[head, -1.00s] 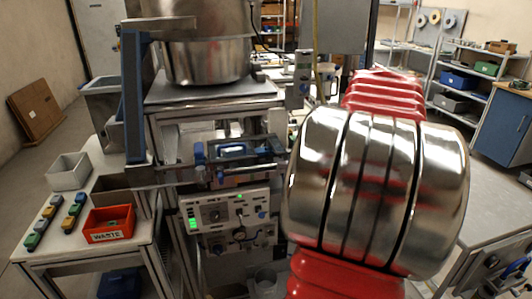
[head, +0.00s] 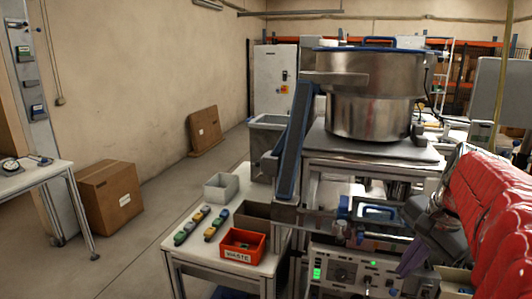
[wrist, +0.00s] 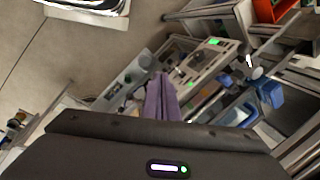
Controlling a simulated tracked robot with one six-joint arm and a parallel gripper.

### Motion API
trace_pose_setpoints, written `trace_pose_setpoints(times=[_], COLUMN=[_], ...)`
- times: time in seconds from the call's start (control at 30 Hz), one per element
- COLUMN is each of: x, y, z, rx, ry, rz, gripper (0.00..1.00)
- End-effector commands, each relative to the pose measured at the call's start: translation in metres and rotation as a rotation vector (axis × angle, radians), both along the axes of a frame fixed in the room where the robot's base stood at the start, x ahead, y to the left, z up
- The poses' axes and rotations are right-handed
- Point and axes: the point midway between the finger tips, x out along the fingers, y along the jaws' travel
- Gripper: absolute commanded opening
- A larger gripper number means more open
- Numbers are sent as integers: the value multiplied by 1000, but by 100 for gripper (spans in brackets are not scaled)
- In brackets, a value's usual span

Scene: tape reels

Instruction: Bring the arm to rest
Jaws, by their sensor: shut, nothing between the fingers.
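My gripper (head: 410,260) shows in the head view at the lower right, with its purple fingers pointing down and to the left in front of the machine panel. In the wrist view the purple fingers of my gripper (wrist: 160,98) are together, with nothing held between them. My red arm covers the right edge of the head view and hides part of the bench behind it.
A steel bowl feeder (head: 368,95) stands on the machine. A control panel (head: 350,272) with green lights is below. A red waste bin (head: 242,246), a grey bin (head: 221,187) and small coloured parts are on the side table. A cardboard box (head: 108,198) stands on open floor.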

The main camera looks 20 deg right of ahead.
Motion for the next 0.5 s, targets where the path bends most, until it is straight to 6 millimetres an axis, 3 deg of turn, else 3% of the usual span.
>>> trace_pose_setpoints(times=[0.1,0.5], x=[9,14], y=[35,137], z=[-2,-15], rx=[-56,-243], ry=[-8,-54], rz=[139,596], gripper=[0,0])
